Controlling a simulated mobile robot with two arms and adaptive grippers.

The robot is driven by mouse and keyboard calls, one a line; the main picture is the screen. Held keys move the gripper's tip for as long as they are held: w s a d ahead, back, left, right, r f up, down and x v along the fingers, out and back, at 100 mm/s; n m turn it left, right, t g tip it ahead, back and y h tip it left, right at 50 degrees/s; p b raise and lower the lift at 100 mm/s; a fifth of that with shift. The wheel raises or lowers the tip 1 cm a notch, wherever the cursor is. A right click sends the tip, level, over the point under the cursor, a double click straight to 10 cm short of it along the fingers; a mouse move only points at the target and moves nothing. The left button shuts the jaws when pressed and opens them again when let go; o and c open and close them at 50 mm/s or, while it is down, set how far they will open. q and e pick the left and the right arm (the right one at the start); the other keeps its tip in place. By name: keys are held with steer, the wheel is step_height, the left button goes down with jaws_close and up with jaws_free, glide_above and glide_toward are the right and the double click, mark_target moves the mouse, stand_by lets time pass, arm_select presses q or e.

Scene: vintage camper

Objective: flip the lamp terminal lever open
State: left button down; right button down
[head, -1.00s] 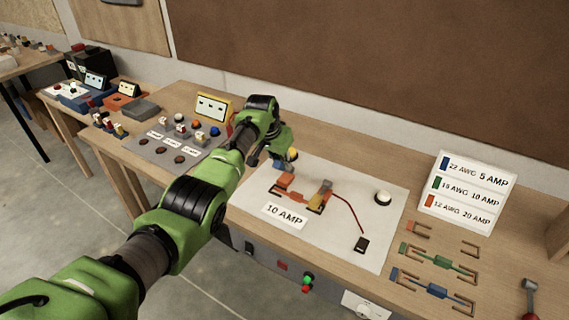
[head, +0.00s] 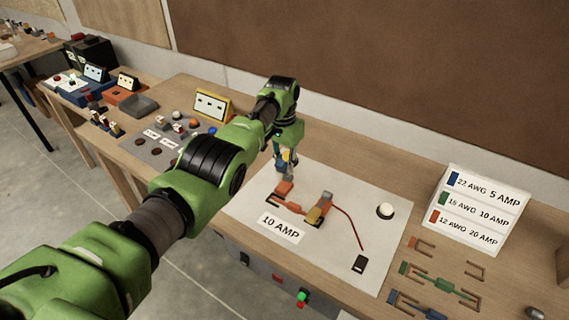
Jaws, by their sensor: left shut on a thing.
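A white board (head: 345,258) marked 10 AMP lies on the bench. On it an orange wire piece (head: 290,206) joins a left orange terminal (head: 284,188) and a right terminal with a yellow lever (head: 314,215). A white dome lamp (head: 385,210) sits on the board's right side. My left gripper (head: 285,168) points down just above the left terminal, shut on what seems to be its lever. The held part is small and mostly hidden by the fingers. My right gripper is not in view.
A dark red wire (head: 349,228) runs from the right terminal to a black block (head: 359,263). Coloured wire pieces (head: 437,283) lie to the right, before an AWG sign (head: 478,210). A yellow-framed display (head: 211,105) stands behind my left arm.

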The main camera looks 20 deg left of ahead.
arm_select(q)
steer(key=c, duration=1.8)
jaws_free()
steer(key=shift+c, duration=0.2)
step_height(320, 180, up, 12)
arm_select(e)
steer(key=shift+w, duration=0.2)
arm_select(q)
steer(key=shift+s+f, duration=0.1)
